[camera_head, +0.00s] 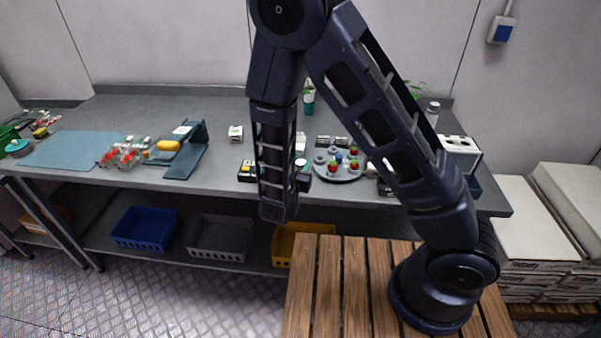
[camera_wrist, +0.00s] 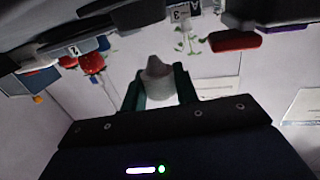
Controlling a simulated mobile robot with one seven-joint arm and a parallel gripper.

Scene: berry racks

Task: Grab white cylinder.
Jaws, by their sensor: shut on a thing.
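In the wrist view my gripper (camera_wrist: 160,92) has its two dark green fingers on either side of a whitish cylinder (camera_wrist: 157,72). The fingers are shut on it, and its visible end looks tapered and greyish. In the head view my dark arm reaches down over the front of the table, and I cannot make out the fingers or the held cylinder clearly behind the forearm.
The grey table (camera_head: 90,118) holds a round plate of berries (camera_head: 345,178), a blue stand (camera_head: 187,160), a blue mat (camera_head: 70,150) and a white rack (camera_head: 458,145). Blue (camera_head: 145,227), grey (camera_head: 220,236) and yellow (camera_head: 286,240) crates sit below. A slatted wooden surface (camera_head: 330,280) lies in front.

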